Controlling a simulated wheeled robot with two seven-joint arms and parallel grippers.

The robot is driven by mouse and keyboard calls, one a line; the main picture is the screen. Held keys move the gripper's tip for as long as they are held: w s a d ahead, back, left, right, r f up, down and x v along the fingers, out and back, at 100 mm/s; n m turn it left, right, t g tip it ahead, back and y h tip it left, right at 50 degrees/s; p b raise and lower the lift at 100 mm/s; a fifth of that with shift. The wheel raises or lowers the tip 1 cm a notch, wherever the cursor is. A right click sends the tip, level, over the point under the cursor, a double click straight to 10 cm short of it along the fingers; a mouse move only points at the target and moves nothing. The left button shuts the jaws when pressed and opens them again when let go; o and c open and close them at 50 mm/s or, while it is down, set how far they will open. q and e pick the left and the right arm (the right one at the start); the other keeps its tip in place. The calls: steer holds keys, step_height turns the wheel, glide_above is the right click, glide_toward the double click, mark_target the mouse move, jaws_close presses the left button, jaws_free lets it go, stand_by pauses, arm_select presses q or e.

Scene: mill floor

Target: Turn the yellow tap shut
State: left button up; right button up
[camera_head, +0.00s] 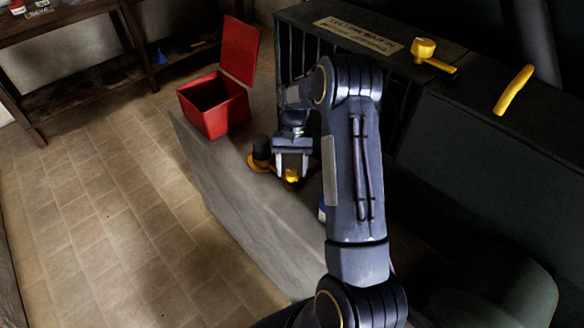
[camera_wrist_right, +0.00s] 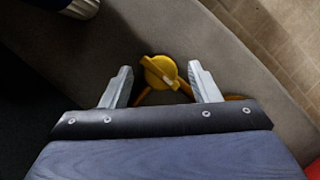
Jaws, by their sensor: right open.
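A small yellow tap (camera_head: 291,175) with a rounded top stands on the grey bench ledge. In the right wrist view the tap (camera_wrist_right: 158,71) shows a round yellow head with a short handle across it. My right gripper (camera_head: 292,168) is open and points down over the ledge, with its two pale fingers on either side of the tap. In the wrist view a gap shows between the tap and each finger, so I see no grip on it. My left gripper is not in view.
A red open box (camera_head: 214,104) stands on the ledge, and a dark knob on an orange base (camera_head: 262,152) is close left of my gripper. Yellow fittings (camera_head: 424,50) and a yellow handle (camera_head: 513,90) are on the dark machine. The tiled floor (camera_head: 110,200) at left is clear.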

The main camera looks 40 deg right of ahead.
steer(key=v, duration=0.7)
steer(key=shift+r, duration=0.3)
steer(key=shift+w, duration=0.1)
